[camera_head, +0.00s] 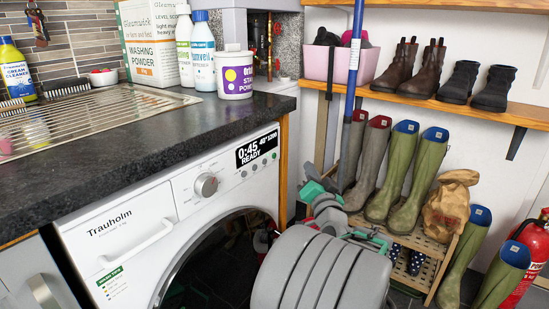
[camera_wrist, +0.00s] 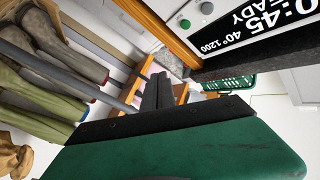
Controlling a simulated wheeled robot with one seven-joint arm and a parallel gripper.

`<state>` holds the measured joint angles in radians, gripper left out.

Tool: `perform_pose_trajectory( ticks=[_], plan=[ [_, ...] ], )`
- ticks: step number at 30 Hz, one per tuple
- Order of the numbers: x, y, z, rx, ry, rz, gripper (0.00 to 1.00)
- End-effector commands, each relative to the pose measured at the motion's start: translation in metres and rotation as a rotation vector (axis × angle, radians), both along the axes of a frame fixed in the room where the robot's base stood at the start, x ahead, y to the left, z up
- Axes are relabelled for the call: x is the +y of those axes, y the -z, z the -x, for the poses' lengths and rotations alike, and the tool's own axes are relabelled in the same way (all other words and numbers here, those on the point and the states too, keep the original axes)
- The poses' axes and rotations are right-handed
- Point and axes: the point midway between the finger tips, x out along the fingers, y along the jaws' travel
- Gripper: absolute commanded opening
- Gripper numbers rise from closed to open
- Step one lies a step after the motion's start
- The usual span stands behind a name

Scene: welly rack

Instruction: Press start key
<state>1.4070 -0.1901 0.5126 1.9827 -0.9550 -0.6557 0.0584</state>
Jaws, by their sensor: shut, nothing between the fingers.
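The white washing machine (camera_head: 130,224) stands under the dark worktop, its display (camera_head: 257,147) reading 0:45 READY, 40° 1200. A row of small round keys lies under the display. The rightmost key is green (camera_head: 274,156); the others are grey. The green key also shows in the wrist view (camera_wrist: 185,23), at the upper right, with a grey key beside it. My gripper (camera_wrist: 158,80) is shut and empty, its dark fingers together. In the head view it is right of the machine's front edge, partly hidden by my arm. Its fingertips are apart from the green key.
The worktop (camera_head: 120,135) overhangs the panel. A wooden post (camera_head: 283,160) edges the machine. Right of it stand several wellies (camera_head: 390,185) on a wooden rack, a paper bag (camera_head: 450,205) and a fire extinguisher (camera_head: 530,255). A blue pole (camera_head: 352,70) rises behind my gripper.

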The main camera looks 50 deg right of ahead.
Motion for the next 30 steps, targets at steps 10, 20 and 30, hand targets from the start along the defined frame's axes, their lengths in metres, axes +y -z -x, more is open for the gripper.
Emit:
perform_pose_trajectory(
  ticks=[10, 20, 30],
  plan=[
    [0.003, -0.005, -0.038, 0.002, -0.001, -0.005, 0.0],
    [0.007, -0.002, -0.08, 0.003, 0.001, -0.002, 0.0],
    [0.007, 0.001, -0.085, 0.002, 0.004, 0.0, 0.0]
  ],
)
